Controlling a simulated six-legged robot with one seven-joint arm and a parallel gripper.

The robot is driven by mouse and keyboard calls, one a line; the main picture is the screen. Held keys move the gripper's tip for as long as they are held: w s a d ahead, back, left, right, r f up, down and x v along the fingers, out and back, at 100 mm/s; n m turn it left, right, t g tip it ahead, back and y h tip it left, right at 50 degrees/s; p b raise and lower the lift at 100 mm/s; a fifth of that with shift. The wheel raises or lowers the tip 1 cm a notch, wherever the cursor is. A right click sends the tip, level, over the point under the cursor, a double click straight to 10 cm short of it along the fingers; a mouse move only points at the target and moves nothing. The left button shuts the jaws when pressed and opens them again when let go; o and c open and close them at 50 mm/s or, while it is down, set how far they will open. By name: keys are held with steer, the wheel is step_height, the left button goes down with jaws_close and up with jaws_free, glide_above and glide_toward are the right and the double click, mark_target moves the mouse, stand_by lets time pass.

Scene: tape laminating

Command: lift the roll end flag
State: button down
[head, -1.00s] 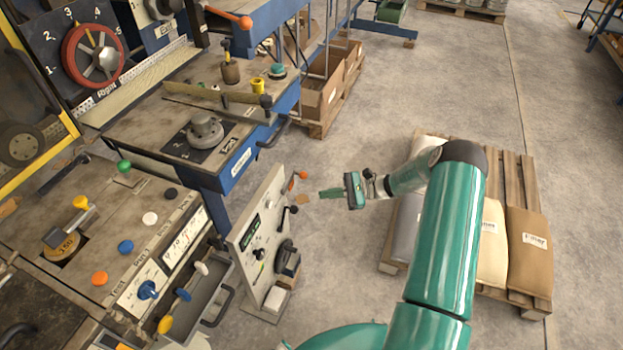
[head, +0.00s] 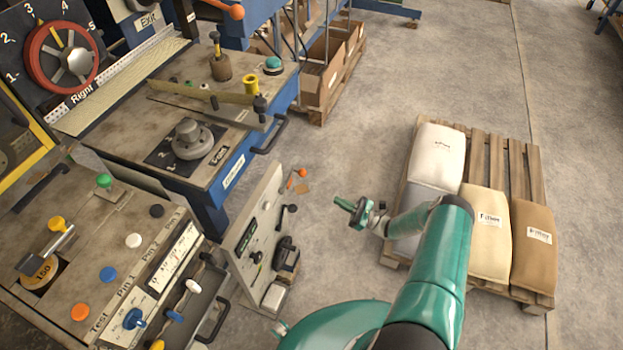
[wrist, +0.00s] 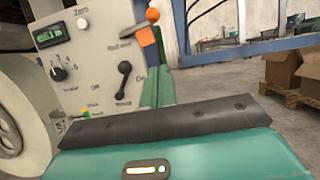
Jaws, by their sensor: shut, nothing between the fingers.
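The roll end flag shows in the wrist view as an orange plate (wrist: 145,37) beside the "Roll end" label, with an orange ball (wrist: 152,15) above it on a short lever. In the head view the orange ball (head: 302,173) is small, at the upper right edge of the upright grey panel (head: 243,229). My gripper (head: 341,203) is to the right of the panel, apart from it, fingers pointing toward it. In the wrist view the green fingers (wrist: 157,82) are together, just below the orange plate. They are shut and empty; the gap to the flag is hard to judge.
A pallet with sacks (head: 510,235) stands to the right of my arm.

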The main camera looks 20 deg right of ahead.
steer(key=s+r+x, duration=0.1)
steer(key=r+x, duration=0.2)
steer(key=x, duration=0.9)
steer(key=shift+w, duration=0.2)
steer(key=shift+r, duration=0.1)
steer(key=shift+d+r+n, duration=0.1)
steer(key=shift+n, duration=0.2)
